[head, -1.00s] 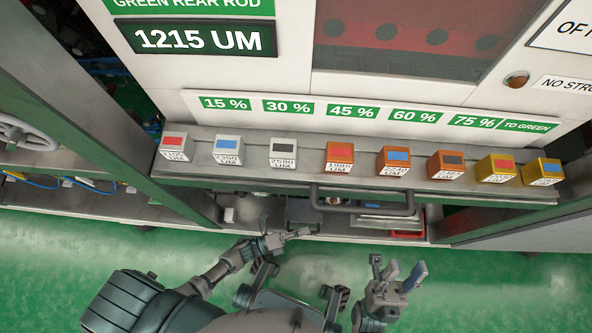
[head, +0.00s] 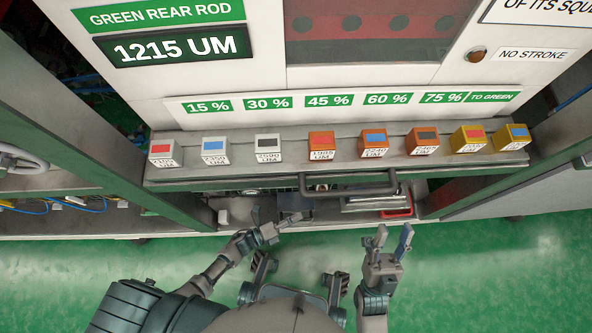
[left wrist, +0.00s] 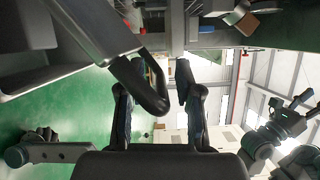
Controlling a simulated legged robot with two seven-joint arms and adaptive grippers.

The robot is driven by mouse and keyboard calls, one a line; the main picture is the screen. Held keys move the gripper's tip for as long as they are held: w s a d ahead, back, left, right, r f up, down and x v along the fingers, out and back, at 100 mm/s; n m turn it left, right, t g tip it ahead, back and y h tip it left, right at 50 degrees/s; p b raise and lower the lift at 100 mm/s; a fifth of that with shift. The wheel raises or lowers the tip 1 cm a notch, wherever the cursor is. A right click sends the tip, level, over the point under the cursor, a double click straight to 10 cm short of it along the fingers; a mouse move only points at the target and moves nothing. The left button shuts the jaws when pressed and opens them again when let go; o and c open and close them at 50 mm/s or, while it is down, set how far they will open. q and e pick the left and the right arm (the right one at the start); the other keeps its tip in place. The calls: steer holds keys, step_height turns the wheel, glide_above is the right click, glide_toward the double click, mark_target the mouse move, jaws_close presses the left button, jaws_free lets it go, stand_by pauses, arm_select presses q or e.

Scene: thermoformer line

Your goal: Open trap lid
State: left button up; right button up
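No part is labelled as the trap lid, and I cannot tell for sure which part it is. A dark tubular handle (head: 348,190) runs along the machine front below the shelf edge. My left gripper (head: 277,214) is open and empty, low in front of the machine, left of and below this handle. In the left wrist view, a dark bent bar (left wrist: 152,92) shows between the open fingers of the left gripper (left wrist: 153,80); I cannot tell whether it touches them. My right gripper (head: 392,236) is open and empty, below the handle's right end.
Several small blocks with coloured tops stand on the grey shelf (head: 215,178) above the handle. A red-edged tray (head: 397,212) sits under the shelf at the right. A green frame post (head: 95,120) stands at the left. The green floor (head: 480,265) at the right is clear.

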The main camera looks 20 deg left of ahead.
arm_select(q)
steer(key=v, duration=1.2)
steer(key=shift+f, duration=0.1)
